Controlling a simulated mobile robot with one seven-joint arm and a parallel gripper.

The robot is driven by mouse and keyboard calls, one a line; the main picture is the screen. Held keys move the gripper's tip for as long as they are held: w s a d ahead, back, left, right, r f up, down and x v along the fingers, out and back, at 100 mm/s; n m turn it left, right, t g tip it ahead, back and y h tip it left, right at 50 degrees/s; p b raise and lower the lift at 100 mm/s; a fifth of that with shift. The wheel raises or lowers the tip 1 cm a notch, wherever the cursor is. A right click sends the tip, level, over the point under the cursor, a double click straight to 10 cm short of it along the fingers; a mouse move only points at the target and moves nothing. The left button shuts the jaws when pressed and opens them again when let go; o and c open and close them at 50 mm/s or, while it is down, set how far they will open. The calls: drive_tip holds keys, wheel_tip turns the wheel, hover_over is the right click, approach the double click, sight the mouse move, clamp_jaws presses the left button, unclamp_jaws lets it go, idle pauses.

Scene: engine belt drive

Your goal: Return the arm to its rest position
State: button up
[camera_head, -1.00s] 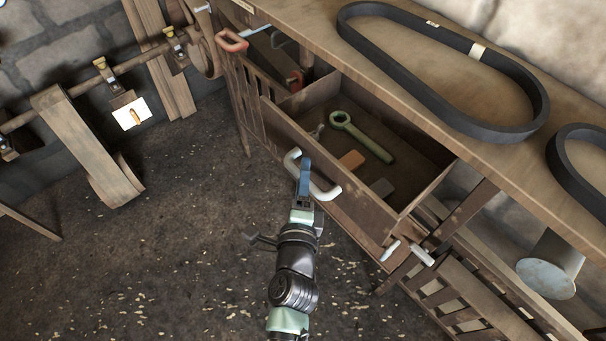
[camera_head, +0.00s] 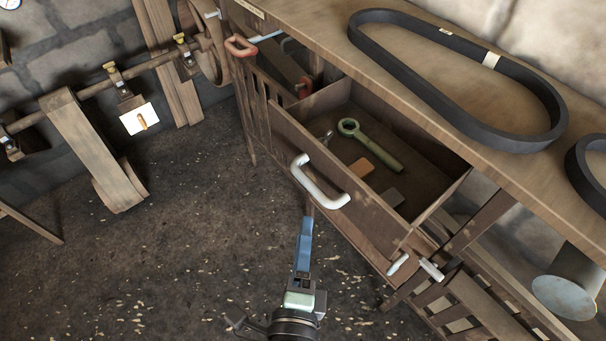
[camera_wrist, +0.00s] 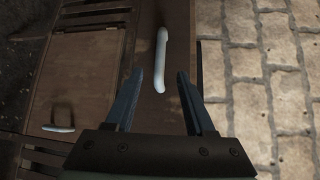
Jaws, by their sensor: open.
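My gripper (camera_head: 305,228) is in the lower middle of the head view, its blue fingers pointing up toward the workbench. It is empty and apart from the white drawer handle (camera_head: 319,182). In the wrist view my gripper (camera_wrist: 157,82) has its two fingers spread apart. The white handle (camera_wrist: 161,58) lies ahead between them, with nothing held. The wooden drawer (camera_head: 420,222) stands pulled out under the bench. It holds a green wrench (camera_head: 372,145) and an orange-brown block (camera_head: 361,169).
The workbench top (camera_head: 300,28) carries a large black belt (camera_head: 440,100) and part of another (camera_head: 585,170). A red handle (camera_head: 240,46) juts from the bench's left end. The floor (camera_head: 170,260) between is clear.

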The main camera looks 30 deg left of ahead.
drive_tip(key=shift+s+d+r, duration=0.1)
drive_tip(key=shift+s+d, duration=0.1)
drive_tip(key=shift+s, duration=0.15)
idle(0.3)
drive_tip(key=w+d+r+n+t+p, duration=0.1)
drive_tip(key=w+r+n+t, duration=0.35)
drive_tip(key=r, duration=0.95)
drive_tip(key=w+d+r+n+t, duration=0.1)
drive_tip(key=w+r+n, duration=0.5)
drive_tip(key=r, duration=0.9)
drive_tip(key=s+d+r+n+t+h, duration=0.1)
drive_tip(key=d+r+t+h, duration=0.1)
drive_tip(key=r, duration=0.7)
drive_tip(key=s+d+r+n+t+h+p, duration=0.1)
drive_tip(key=s+d+r+t+h, duration=0.1)
drive_tip(key=d+r, duration=0.3)
drive_tip(key=s+d+r+n+t+h, duration=0.2)
drive_tip(key=d+r+t+h, duration=0.1)
drive_tip(key=r, duration=1)
drive_tip(key=shift+d+r, duration=0.15)
drive_tip(key=shift+d, duration=0.45)
